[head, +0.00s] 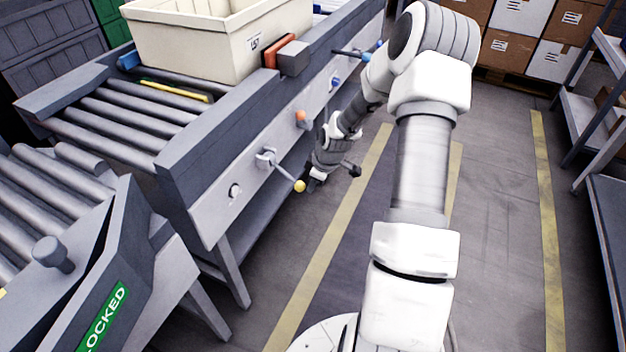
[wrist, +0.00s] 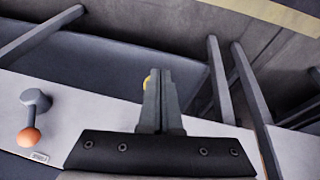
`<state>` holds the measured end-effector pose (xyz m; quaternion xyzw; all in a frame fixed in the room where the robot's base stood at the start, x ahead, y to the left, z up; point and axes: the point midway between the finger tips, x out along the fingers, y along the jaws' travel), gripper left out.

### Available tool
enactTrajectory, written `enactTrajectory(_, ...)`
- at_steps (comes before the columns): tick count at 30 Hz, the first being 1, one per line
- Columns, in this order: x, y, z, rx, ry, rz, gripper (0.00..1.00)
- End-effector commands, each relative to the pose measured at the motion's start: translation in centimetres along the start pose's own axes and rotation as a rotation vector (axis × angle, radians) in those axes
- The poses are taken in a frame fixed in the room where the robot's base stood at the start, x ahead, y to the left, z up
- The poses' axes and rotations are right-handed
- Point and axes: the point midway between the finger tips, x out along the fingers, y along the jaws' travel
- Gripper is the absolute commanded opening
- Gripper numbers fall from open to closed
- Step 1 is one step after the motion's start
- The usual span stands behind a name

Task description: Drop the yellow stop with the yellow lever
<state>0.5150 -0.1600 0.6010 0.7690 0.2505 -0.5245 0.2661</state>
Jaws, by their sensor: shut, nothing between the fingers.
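The yellow lever (head: 284,173) sticks out from the side of the conveyor, its round yellow knob at the lower right end. A sliver of the yellow knob (wrist: 147,82) shows in the wrist view, mostly hidden behind the fingers. My gripper (head: 315,182) is just right of the knob in the head view; its fingers (wrist: 160,95) are together and empty. I cannot tell whether they touch the knob. The yellow stop (head: 175,91) is a thin bar among the rollers, left of the crate; its height over them is hard to judge.
A cream crate (head: 205,45) sits on the rollers beside an orange-red stop (head: 283,50). An orange lever (head: 300,117), also in the wrist view (wrist: 28,137), and blue levers (head: 335,82) line the same side. A green-labelled gate (head: 100,310) stands front left.

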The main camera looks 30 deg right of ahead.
Motion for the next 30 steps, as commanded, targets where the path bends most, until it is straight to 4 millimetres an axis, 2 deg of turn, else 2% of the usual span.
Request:
enactTrajectory(3,0.9,-0.1,0.1,0.0,-0.001,-0.001,0.0)
enactTrajectory(10,1.6,-0.2,0.0,0.0,-0.001,-0.001,0.0)
enactTrajectory(30,1.4,-0.2,-0.2,0.0,0.0,0.0,0.0)
